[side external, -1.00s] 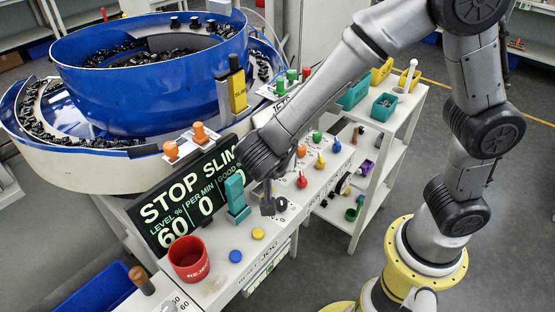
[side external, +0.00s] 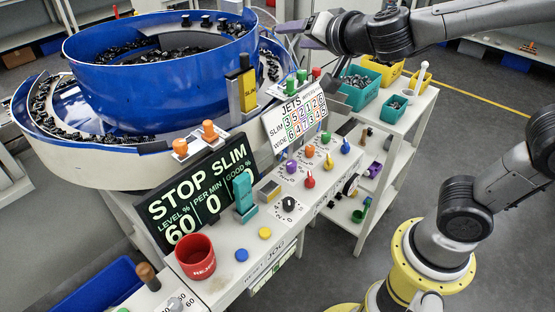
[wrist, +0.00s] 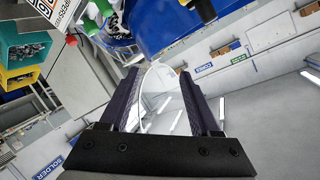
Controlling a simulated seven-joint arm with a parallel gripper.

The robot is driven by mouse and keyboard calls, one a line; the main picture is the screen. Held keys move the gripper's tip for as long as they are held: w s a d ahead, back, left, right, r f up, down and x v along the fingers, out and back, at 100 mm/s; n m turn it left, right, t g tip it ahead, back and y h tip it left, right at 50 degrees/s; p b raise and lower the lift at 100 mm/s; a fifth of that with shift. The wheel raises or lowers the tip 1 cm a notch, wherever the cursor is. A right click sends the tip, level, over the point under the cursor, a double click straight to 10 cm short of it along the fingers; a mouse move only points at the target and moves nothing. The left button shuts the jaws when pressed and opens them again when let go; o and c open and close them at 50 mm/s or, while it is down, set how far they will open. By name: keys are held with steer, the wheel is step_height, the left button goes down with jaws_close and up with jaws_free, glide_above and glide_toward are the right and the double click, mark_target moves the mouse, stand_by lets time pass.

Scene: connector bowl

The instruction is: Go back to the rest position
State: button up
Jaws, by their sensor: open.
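My gripper (side external: 308,32) is raised at the top of the side external view, level with the bowl's rim and to its right, pointing left.
A red reject cup (side external: 196,262) stands at the panel's front left. Teal bins (side external: 390,110) and a yellow bin (side external: 425,82) sit on the white shelf at right. The STOP SLIM display (side external: 190,200) and jets board (side external: 295,115) stand upright behind the panel. Open air surrounds the gripper.

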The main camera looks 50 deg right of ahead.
steer(key=s+a+r+n+y, duration=0.2)
steer(key=s+a+n+y, duration=0.35)
steer(key=s+n, duration=0.25)
steer(key=s+d+f+n+g+h, duration=0.1)
steer(key=s+d+f+n+g, duration=0.2)
steer(key=s+f+g, duration=0.5)
steer(key=s+d+f, duration=0.1)
steer(key=s+f, duration=0.5)
steer(key=shift+s, duration=0.25)
stand_by(0.4)
